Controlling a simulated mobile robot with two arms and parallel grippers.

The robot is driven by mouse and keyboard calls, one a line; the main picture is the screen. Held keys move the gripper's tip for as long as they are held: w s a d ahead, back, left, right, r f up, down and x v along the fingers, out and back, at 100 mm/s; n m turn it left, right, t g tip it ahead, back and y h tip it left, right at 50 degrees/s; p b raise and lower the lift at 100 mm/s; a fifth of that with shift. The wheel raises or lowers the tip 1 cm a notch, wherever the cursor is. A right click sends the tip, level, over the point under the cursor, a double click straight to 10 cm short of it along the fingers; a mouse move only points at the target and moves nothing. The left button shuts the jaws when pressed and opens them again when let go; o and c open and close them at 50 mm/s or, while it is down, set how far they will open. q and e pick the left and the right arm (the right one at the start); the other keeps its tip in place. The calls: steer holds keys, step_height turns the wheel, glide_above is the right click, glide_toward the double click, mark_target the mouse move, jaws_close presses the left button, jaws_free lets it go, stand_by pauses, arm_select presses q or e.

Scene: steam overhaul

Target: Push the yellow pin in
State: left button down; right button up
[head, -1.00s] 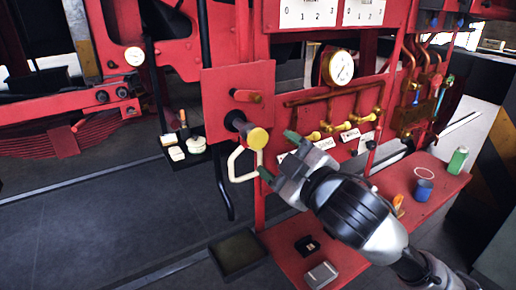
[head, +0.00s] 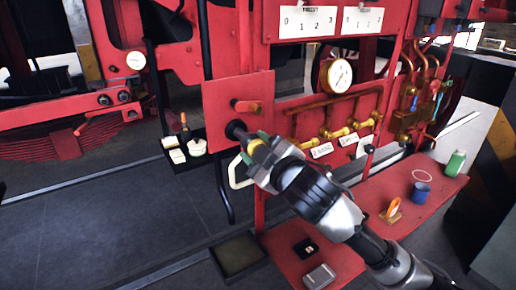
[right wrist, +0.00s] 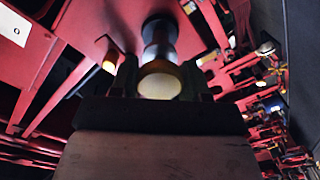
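The yellow pin (head: 254,146) sticks out of a red plate (head: 222,98) on a dark round shaft. My right gripper (head: 256,147) is at its head, with one green fingertip above and one below. In the right wrist view the pin's pale round end (right wrist: 160,86) sits between the two fingers of my right gripper (right wrist: 160,78), which look close against its sides. The fingers partly hide the head in the head view. My left gripper is out of view.
Brass valves (head: 340,132) and a gauge (head: 337,74) are to the right. A red shelf (head: 350,232) carries a blue cup (head: 421,193) and a green bottle (head: 455,163).

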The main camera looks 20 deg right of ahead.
mark_target(250, 141)
steer(key=c, duration=0.7)
steer(key=shift+w+a+r, duration=0.1)
steer(key=shift+w+a, duration=0.05)
steer(key=shift+w, duration=0.3)
steer(key=x, duration=0.3)
steer(key=shift+w+a, duration=0.1)
steer(key=shift+w, duration=0.3)
steer(key=shift+s, duration=0.1)
